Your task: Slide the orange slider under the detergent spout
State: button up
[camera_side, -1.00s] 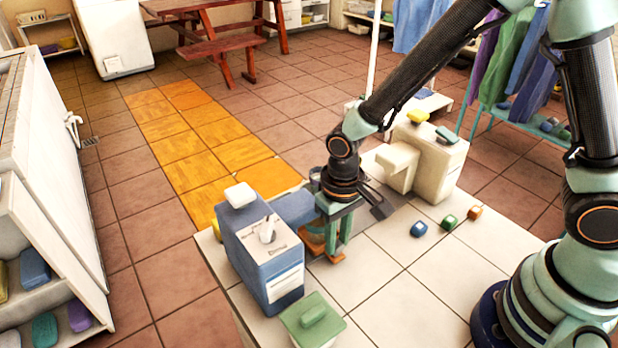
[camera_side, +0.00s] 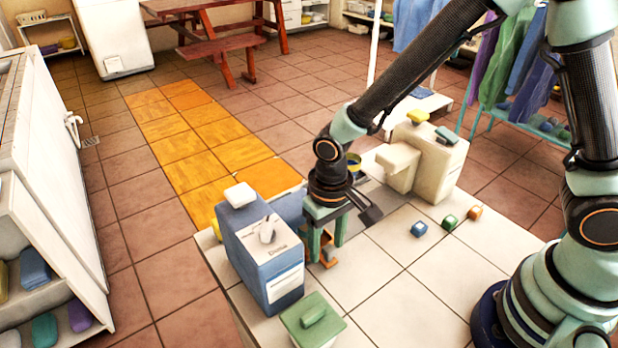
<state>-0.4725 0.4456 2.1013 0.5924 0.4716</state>
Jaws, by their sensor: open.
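My gripper (camera_side: 328,250) points down just right of the blue detergent box, its teal fingers apart. Orange shows at and between the fingertips; I cannot tell whether this is the orange slider or part of the fingers. A cream dispenser (camera_side: 437,165) stands at the back right, with a blocky spout (camera_side: 397,164) jutting left. The blue box (camera_side: 262,258) has a white cap and a pale top. I cannot tell which one holds the detergent.
A green-lidded box (camera_side: 313,322) stands at the front edge. The middle of the white counter (camera_side: 390,275) is clear.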

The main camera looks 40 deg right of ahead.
notch_tip(320, 180, up, 12)
dwell(0.4)
jog(key=s+d+r+t, duration=0.2)
jog(key=d+r, duration=0.2)
jog(key=d, duration=0.4)
jog(key=s+d+r+t, duration=0.1)
jog(key=d+r+t, duration=0.2)
jog(key=d+r, duration=0.2)
jog(key=d, duration=0.3)
jog(key=shift+s+d+r+t, duration=0.25)
jog(key=shift+s+d+t, duration=0.05)
jog(key=shift+s, duration=0.1)
